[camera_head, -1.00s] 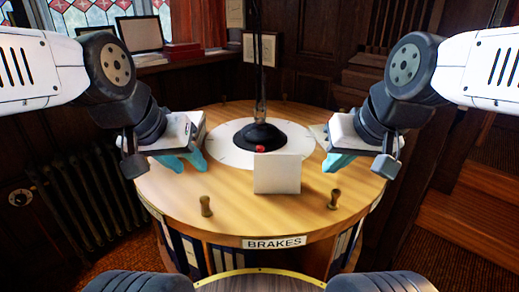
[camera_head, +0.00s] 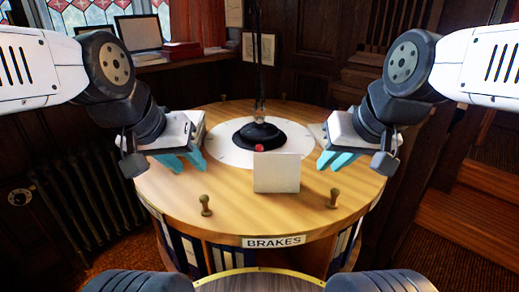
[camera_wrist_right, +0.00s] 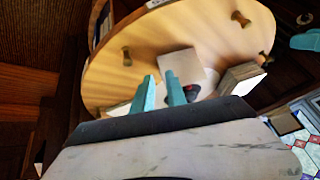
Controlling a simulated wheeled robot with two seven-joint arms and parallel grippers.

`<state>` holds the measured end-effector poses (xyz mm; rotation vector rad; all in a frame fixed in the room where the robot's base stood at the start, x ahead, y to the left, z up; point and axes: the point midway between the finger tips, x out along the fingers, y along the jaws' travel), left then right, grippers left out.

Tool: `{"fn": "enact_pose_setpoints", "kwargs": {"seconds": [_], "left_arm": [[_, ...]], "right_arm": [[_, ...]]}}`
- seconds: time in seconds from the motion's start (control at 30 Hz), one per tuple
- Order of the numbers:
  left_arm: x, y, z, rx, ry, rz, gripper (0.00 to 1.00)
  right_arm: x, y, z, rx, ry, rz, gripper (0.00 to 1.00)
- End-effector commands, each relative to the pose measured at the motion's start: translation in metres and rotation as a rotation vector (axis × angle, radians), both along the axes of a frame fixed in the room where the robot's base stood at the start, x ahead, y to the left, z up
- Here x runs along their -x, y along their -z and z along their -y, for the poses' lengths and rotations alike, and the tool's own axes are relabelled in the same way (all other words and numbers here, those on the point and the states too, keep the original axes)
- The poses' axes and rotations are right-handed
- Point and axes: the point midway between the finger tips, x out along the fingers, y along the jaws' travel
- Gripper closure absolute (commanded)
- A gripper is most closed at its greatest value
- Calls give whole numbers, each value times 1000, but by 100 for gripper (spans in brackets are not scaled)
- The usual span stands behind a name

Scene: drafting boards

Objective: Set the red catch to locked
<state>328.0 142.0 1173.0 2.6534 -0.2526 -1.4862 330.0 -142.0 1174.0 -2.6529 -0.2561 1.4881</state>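The red catch (camera_head: 259,148) is a small red knob at the front of a black round base (camera_head: 262,133) on a white disc (camera_head: 225,152), at the middle of the round wooden table. A pale upright panel (camera_head: 277,174) stands just in front of it and hides part of the base; the catch's setting cannot be read. My left gripper (camera_head: 184,162) is left of the disc, open and empty, teal fingers apart. My right gripper (camera_head: 334,160) is right of the panel, open and empty. The right wrist view shows its fingers (camera_wrist_right: 160,92) with a gap between them, near the panel (camera_wrist_right: 180,64).
The round table (camera_head: 240,213) bears small brass-like pegs near its rim, one front left (camera_head: 206,206) and one front right (camera_head: 333,198). Dark thin rods rise from the black base. The front tabletop is mostly clear.

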Motion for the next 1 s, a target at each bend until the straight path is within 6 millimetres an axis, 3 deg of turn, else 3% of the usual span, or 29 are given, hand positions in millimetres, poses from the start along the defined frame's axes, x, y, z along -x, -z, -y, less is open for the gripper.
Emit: {"fn": "enact_pose_setpoints", "kwargs": {"seconds": [0.03, 0.1, 0.17, 0.33, 0.5, 0.63, 0.8, 1.0], "left_arm": [[0, 0, 0, 0, 0, 0, 64], [0, 0, 0, 0, 0, 0, 64], [0, 0, 0, 0, 0, 0, 64], [0, 0, 0, 0, 0, 0, 64], [0, 0, 0, 0, 0, 0, 64], [0, 0, 0, 0, 0, 0, 64], [0, 0, 0, 0, 0, 0, 64], [0, 0, 0, 0, 0, 0, 64]], "right_arm": [[-6, -2, -1, -1, -8, -4, 71], [-19, -5, -4, 0, -26, -14, 57], [-37, -9, -9, 1, -48, -26, 56], [-107, -11, -31, 24, -123, -65, 56], [-179, 4, -64, 75, -197, -97, 56], [-225, 25, -93, 127, -245, -112, 56], [-260, 46, -120, 178, -289, -119, 56], [-273, 60, -129, 197, -302, -121, 56]]}}
